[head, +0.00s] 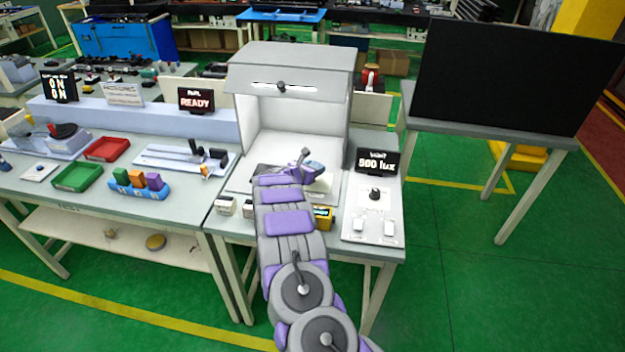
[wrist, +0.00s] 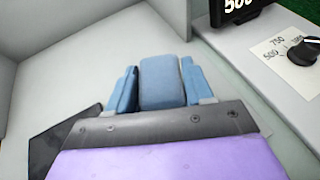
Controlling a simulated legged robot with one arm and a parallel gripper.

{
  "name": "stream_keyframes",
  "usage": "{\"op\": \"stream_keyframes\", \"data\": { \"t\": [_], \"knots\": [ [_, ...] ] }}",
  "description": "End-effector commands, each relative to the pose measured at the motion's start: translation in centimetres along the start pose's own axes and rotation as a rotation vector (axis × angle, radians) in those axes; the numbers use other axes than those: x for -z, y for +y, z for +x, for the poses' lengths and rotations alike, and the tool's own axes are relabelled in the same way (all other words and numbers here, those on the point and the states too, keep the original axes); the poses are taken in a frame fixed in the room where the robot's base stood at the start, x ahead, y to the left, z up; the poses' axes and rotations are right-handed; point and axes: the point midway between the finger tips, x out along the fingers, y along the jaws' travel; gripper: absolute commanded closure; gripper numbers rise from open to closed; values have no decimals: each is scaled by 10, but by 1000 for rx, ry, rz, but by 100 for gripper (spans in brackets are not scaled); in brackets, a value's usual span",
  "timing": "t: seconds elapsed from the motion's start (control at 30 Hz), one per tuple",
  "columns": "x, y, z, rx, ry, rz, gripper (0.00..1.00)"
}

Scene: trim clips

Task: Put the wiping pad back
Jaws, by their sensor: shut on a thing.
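The wiping pad (wrist: 162,82) looks like a blue block between the two blue fingers of my gripper (wrist: 160,88) in the wrist view. My gripper is shut on it, with a finger along each side. In the head view my gripper (head: 313,170) is at the front of a grey inspection booth (head: 240,125), over its pale floor. I cannot tell whether the pad touches the floor. My arm hides part of the booth's front edge.
A yellow box (head: 323,217) and small white boxes (head: 225,205) stand at the bench's front. Right of the booth are a "500 lux" display (head: 377,162) and a panel with a knob (head: 375,194). A bench (head: 100,215) with trays stands left. A large black screen (head: 510,80) stands right.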

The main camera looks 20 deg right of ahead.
Motion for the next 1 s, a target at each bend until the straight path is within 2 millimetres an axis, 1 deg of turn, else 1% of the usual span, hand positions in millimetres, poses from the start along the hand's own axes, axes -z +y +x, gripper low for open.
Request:
{"op": "stream_keyframes", "data": {
  "t": [0.03, 0.1, 0.23, 0.43, 0.57, 0.87, 0.9, 1.0],
  "knots": [
    [4, -4, 6, 3, 1, 2, 78],
    [7, -5, 9, 3, 2, 5, 78],
    [16, -3, 10, 2, 0, 3, 78],
    [43, 3, 13, 1, -6, -6, 78],
    [44, 4, 12, 0, -7, -3, 78],
    [46, -2, 22, 1, 0, 4, 78],
    [45, -2, 22, 1, 0, 4, 46],
    [45, -2, 21, 1, 0, 3, 36]
  ]
}}
